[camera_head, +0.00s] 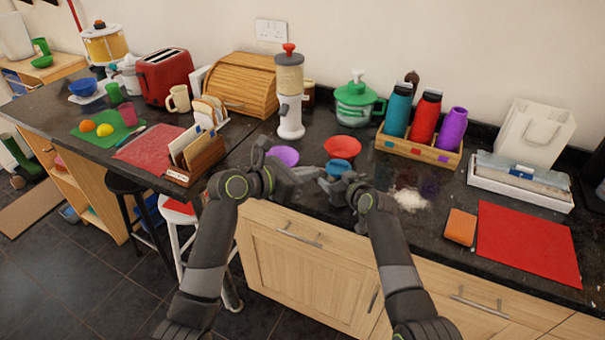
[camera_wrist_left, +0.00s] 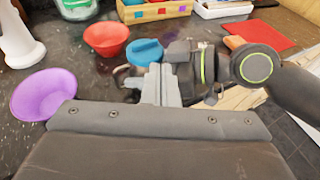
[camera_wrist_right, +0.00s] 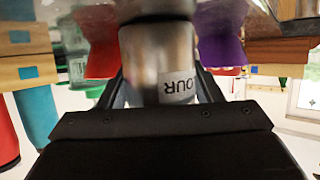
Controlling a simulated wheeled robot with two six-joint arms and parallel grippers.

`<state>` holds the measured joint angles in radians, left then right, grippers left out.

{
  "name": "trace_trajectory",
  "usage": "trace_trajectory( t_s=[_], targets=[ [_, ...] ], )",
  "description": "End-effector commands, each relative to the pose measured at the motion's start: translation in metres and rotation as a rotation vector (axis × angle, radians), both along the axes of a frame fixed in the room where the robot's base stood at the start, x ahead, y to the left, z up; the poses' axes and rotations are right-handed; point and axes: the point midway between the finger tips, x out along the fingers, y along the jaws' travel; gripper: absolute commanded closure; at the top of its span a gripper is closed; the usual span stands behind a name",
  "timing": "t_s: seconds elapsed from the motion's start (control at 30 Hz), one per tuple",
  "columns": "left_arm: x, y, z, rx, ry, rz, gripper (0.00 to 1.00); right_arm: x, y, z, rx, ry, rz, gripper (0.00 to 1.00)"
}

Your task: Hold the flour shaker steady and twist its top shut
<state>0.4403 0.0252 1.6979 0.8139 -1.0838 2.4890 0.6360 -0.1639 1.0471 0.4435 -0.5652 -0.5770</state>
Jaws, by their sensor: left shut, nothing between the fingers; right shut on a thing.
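The flour shaker (camera_wrist_right: 158,50) is a metallic cylinder with a white label that reads upside down in the right wrist view. My right gripper (camera_wrist_right: 163,92) is shut on it, one finger on each side. A blue round top (camera_head: 338,167) shows at the right gripper in the head view, and also in the left wrist view (camera_wrist_left: 145,51). My left gripper (camera_head: 316,172) is shut and empty, its tips close to the shaker just below the blue top. In the left wrist view its fingers (camera_wrist_left: 160,76) partly hide the shaker. I cannot tell whether they touch it.
A purple bowl (camera_head: 284,156) and a red bowl (camera_head: 342,147) stand close behind the grippers. White powder (camera_head: 410,199) lies on the dark counter to the right, near an orange sponge (camera_head: 460,227) and a red mat (camera_head: 525,243). A crate of bottles (camera_head: 418,148) stands behind.

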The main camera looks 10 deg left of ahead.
Motion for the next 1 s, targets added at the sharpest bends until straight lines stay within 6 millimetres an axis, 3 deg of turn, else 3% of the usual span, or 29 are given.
trace_trajectory(
  t_s=[0.47, 0.5, 0.67, 1.0],
  targets=[
    [-0.0104, 0.0092, 0.004, 0.0, 0.001, -0.003, 1.0, -0.0002, -0.0012, -0.0016, -0.002, 0.002, -0.001, 0.68],
    [-0.0104, 0.0092, 0.004, -0.001, 0.002, -0.003, 1.0, -0.0002, -0.0012, -0.0016, -0.002, 0.002, -0.001, 0.37],
    [-0.0103, 0.0092, 0.0039, 0.0, 0.001, -0.002, 1.0, -0.0001, -0.001, -0.0012, -0.001, 0.002, -0.001, 0.16],
    [-0.0102, 0.0091, 0.004, 0.0, 0.001, -0.002, 1.0, -0.001, -0.001, 0.0001, 0.0, 0.0, -0.001, 0.16]
  ],
)
